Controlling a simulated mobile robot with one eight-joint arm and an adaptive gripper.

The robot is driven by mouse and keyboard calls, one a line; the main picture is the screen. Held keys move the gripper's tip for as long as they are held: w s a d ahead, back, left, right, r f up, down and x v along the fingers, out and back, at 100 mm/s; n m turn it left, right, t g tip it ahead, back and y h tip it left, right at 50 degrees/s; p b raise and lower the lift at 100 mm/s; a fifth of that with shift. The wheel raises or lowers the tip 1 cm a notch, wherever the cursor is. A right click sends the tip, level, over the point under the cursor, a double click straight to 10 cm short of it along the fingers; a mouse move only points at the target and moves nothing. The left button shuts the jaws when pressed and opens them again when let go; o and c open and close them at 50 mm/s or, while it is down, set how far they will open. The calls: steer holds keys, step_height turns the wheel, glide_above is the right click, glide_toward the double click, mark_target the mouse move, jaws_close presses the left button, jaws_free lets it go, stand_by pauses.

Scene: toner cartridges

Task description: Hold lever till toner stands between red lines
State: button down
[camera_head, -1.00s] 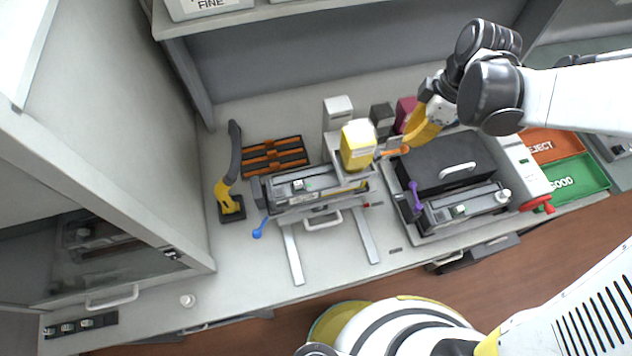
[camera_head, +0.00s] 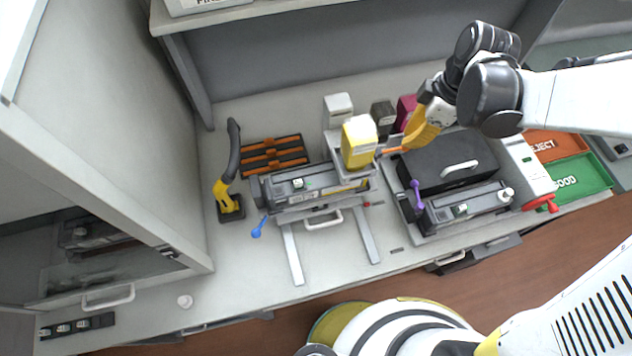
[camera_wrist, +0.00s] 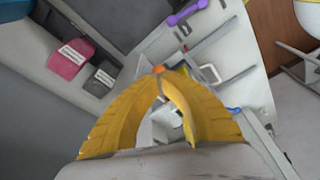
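A yellow toner bottle (camera_head: 359,143) stands upright on the filling station above a grey cartridge (camera_head: 312,185). A small yellow strip shows near the cartridge's right end; the red lines and toner level are too small to read. An orange lever (camera_head: 391,151) sticks out to the right of the yellow bottle. My gripper (camera_head: 405,147) is at the lever's outer end. In the wrist view my yellow fingers (camera_wrist: 160,75) meet at their tips around the orange lever end (camera_wrist: 158,69). Most of the lever is hidden there.
Black (camera_head: 382,117) and magenta (camera_head: 406,108) bottles stand behind the lever. A black box (camera_head: 447,165) and a purple lever (camera_head: 416,194) are to the right. Orange (camera_head: 552,143) and green (camera_head: 585,177) trays lie far right.

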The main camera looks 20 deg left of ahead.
mark_target(407, 148)
steer(key=shift+s+f+b, duration=0.1)
steer(key=shift+f+b, duration=1)
steer(key=shift+f, duration=0.25)
steer(key=shift+f+b, duration=0.35)
steer(key=shift+f, duration=0.25)
steer(key=shift+s+d+f+b, duration=0.15)
steer(key=shift+s+f+b, duration=0.15)
steer(key=shift+f+b, duration=0.6)
steer(key=shift+w+r, duration=0.1)
steer(key=shift+r, duration=0.05)
steer(key=shift+w+r, duration=0.1)
steer(key=shift+w, duration=0.15)
stand_by(4.8)
